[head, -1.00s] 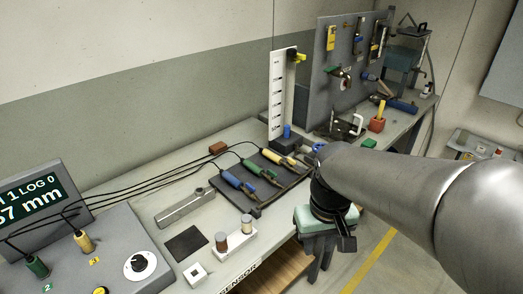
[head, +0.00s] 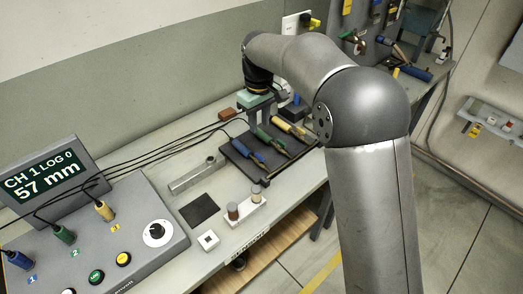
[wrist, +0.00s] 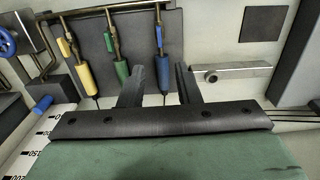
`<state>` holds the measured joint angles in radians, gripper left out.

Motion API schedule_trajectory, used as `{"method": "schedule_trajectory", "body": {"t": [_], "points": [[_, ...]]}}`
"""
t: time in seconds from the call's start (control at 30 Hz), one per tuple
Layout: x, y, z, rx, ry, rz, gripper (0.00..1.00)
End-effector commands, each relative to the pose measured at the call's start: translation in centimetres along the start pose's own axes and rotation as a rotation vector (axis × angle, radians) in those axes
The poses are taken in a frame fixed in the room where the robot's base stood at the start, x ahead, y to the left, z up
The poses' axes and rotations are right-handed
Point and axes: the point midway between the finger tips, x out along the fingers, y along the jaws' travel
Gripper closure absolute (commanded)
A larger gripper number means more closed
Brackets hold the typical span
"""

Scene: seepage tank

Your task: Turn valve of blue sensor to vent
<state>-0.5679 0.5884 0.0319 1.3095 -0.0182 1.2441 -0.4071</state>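The blue sensor (head: 245,147) lies on the dark board (head: 240,165), left of the green sensor (head: 264,133) and the yellow sensor (head: 284,125). Brass fittings join the sensors to a pipe; the valve's setting is too small to tell. My gripper (head: 260,118) is above the board's back edge. In the wrist view, my gripper (wrist: 159,82) has its two dark fingers apart with nothing held.
A grey console (head: 125,240) with a display (head: 45,180) stands at the left. A metal channel piece (head: 197,175), a black pad (head: 198,208) and a white block with two cylinders (head: 245,207) lie in front. Black cables run from the sensors. A tool panel stands behind.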

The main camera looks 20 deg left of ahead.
Motion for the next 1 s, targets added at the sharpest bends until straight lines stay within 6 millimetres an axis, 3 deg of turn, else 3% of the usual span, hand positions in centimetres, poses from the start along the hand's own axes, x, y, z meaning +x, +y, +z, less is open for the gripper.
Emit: {"method": "schedule_trajectory", "body": {"t": [0.3, 0.5, 0.7, 1.0], "points": [[7.1, 0.0, 0.1, 0.0, -0.005, -0.001, 0.7], [10.6, 0.0, 0.1, 0.001, -0.003, -0.001, 0.7], [12.4, 0.0, 0.1, 0.002, 0.0, 0.0, 0.7], [12.8, 0.0, 0.1, 0.002, 0.0, 0.0, 0.7]]}}
